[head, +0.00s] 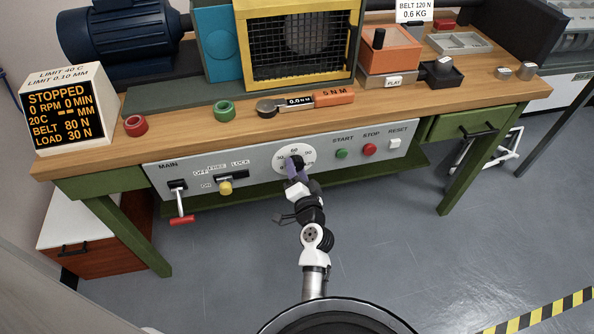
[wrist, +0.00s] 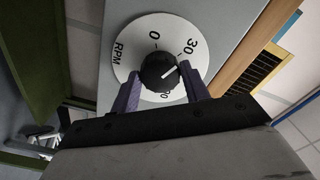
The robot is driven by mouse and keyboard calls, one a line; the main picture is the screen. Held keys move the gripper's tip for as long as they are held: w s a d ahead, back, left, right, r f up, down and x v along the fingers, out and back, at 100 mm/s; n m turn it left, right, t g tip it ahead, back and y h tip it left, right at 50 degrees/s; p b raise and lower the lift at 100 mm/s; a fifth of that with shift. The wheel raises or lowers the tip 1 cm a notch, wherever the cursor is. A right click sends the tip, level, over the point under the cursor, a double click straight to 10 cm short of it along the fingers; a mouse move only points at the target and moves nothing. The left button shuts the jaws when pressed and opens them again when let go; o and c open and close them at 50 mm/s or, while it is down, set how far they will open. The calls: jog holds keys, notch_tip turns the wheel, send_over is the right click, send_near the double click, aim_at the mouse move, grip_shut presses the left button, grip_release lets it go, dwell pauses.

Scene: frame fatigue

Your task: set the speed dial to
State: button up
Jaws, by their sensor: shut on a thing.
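In the wrist view the dial (wrist: 123,72) shows RPM, 0 and 30; other numbers are partly hidden. Its black knob (wrist: 156,70) has a white line slanting up and right, below the 30 mark; the exact setting is unclear. My gripper (head: 294,166) is at the dial from the front. In the wrist view my gripper (wrist: 162,88) has its purple fingers on either side of the knob, shut on it.
The panel also has a red-handled main lever (head: 181,220), a yellow knob (head: 225,188), a green start button (head: 342,153), a red stop button (head: 369,149) and a white reset button (head: 395,143). The display (head: 62,117) reads STOPPED, 0 RPM. The floor in front is clear.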

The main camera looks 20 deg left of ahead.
jog(key=shift+m, duration=0.4)
jog(key=o, duration=1)
